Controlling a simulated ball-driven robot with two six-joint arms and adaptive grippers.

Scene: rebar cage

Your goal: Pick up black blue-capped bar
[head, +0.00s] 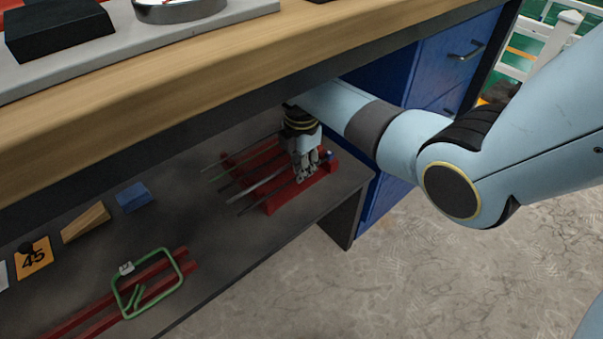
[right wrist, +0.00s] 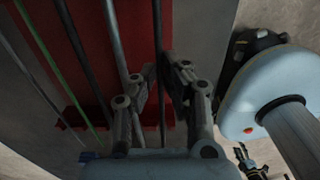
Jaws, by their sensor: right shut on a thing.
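My right gripper (head: 306,176) reaches down under the worktop to the right end of a red rack (head: 284,201). It is shut on a thin dark bar (right wrist: 159,45), which passes between its fingers in the right wrist view. In the head view a small blue cap (head: 328,155) shows just right of the fingers, in line with the dark bar (head: 246,208), so this looks like the black blue-capped bar. It is still low, at rack height; I cannot tell whether it is clear of the rack. The palm hides part of it. My left gripper is not in view.
Other thin bars (right wrist: 118,50) lie close alongside, one green (right wrist: 48,65). The worktop edge (head: 220,62) overhangs the shelf. A blue block (head: 133,197), a wooden wedge (head: 86,222) and a green bent frame (head: 125,303) on red rails lie to the left. Blue drawers (head: 440,75) stand behind.

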